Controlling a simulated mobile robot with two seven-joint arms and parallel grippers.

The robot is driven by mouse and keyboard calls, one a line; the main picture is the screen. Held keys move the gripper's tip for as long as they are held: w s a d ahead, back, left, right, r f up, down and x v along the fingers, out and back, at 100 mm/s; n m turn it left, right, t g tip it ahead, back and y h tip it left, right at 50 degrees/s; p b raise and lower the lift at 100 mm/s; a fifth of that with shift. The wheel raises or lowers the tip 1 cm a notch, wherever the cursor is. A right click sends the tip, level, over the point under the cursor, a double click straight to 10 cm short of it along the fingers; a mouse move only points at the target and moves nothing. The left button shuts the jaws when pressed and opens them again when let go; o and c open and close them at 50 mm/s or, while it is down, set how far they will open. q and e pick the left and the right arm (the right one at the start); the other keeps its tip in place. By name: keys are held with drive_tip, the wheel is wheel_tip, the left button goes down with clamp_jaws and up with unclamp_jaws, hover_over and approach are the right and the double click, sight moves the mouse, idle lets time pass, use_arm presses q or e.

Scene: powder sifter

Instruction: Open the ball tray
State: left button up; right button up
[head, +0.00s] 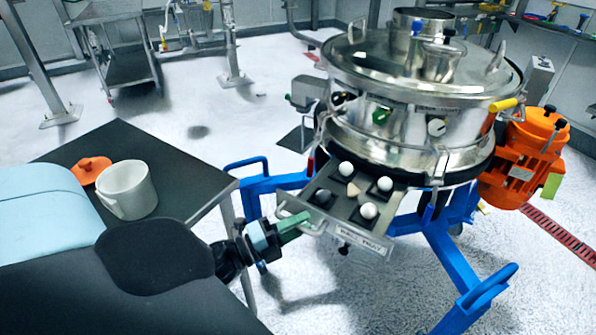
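The ball tray (338,212) is a flat metal drawer under the round steel sifter (410,90). It juts out from the sifter's front, and its compartments show. My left gripper (300,222) has green fingers at the left front corner of the tray, by the handle. Whether they grip it is unclear. My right gripper is not in view.
A dark table (170,165) at left holds a white cup (128,190) and an orange lid (90,170). The sifter stands on a blue frame (455,260) with an orange motor (525,155) at right. The floor in front of the tray is clear.

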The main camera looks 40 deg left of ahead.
use_arm(q)
drive_tip(key=b+v, duration=0.1)
drive_tip(key=v, duration=0.7)
drive_tip(key=shift+b, duration=0.3)
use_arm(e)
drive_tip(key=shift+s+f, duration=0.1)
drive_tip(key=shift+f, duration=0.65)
use_arm(q)
drive_tip(key=shift+w, duration=0.1)
